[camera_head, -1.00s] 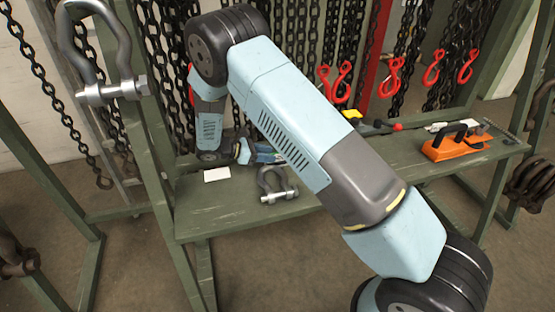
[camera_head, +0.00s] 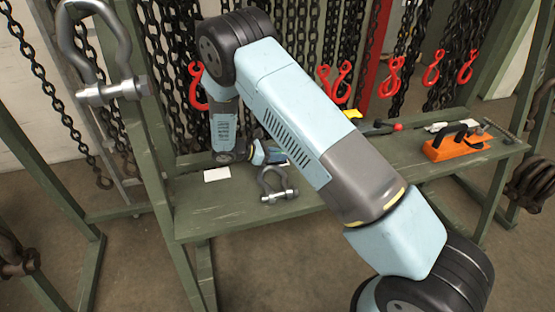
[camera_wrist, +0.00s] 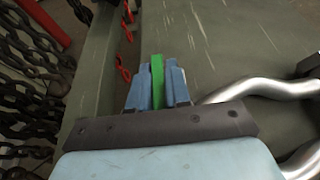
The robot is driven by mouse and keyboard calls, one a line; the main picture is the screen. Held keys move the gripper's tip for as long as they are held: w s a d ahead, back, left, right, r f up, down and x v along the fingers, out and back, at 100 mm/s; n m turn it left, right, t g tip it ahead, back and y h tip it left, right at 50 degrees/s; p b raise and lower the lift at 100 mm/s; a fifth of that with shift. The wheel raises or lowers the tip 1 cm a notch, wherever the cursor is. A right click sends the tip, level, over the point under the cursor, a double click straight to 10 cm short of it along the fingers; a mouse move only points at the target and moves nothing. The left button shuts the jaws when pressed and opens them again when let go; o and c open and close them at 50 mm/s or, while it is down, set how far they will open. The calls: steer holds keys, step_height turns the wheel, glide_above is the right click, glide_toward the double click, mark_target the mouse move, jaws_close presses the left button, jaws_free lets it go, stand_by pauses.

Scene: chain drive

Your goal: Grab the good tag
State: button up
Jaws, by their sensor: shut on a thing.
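In the wrist view a green tag (camera_wrist: 157,75) stands edge-on between the two blue fingers of my gripper (camera_wrist: 158,82). The fingers are shut on it, and no writing on it can be read. The bench top lies beyond the fingertips. In the head view my arm hides most of the gripper, and the tag cannot be made out there. A white card (camera_head: 217,174) lies flat on the bench, left of the gripper.
A steel shackle (camera_head: 276,186) sits on the green bench (camera_head: 225,215), close to the gripper; its bent bar shows at right in the wrist view (camera_wrist: 262,90). An orange tool (camera_head: 456,145) is at right. Chains and red hooks (camera_head: 393,78) hang behind.

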jaws_close()
